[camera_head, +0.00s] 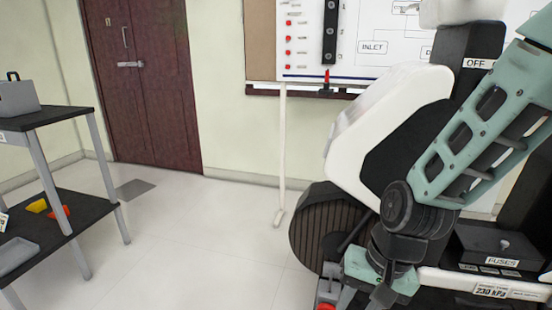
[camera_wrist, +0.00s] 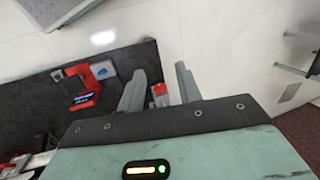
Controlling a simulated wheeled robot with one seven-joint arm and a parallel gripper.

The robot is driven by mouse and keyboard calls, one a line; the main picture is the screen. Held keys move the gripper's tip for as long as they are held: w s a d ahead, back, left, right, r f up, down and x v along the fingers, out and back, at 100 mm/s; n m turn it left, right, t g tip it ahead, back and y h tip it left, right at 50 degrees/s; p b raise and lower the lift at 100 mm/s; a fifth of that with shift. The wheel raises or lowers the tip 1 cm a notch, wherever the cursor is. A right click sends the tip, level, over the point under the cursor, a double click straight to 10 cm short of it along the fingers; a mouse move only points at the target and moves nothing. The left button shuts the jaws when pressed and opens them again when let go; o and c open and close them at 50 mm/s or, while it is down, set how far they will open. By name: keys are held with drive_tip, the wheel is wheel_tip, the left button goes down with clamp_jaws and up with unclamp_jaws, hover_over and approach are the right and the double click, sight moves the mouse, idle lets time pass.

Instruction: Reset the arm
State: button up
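My gripper (camera_wrist: 160,72) shows in the wrist view with its two grey fingers spread apart. It is open, and I see nothing held between the fingers. A small red and grey part (camera_wrist: 159,94) shows in the gap between them, seemingly beyond the fingers; I cannot tell whether they touch it. In the head view, my teal arm comes down from the upper right over the chassis rig (camera_head: 500,292). My gripper (camera_head: 362,298) is low at the bottom edge there, in front of the dark ribbed wheel (camera_head: 318,232), and its fingertips are cut off.
A fuse box (camera_head: 496,248) sits on the rig at right. A two-level trolley (camera_head: 60,210) with yellow and red bins stands at left. Red and blue parts (camera_wrist: 86,84) lie on a dark surface in the wrist view. The floor (camera_head: 185,240) between trolley and rig is clear.

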drive_tip(key=s+r+n+h, duration=0.2)
drive_tip(key=s+r+n, duration=0.7)
drive_tip(key=s+n, duration=0.3)
wheel_tip(320, 180, up, 24)
drive_tip(key=m+p, duration=0.1)
drive_tip(key=p, duration=2.4)
drive_tip(key=shift+s+r+m, duration=0.2)
drive_tip(key=shift+s+m, duration=0.1)
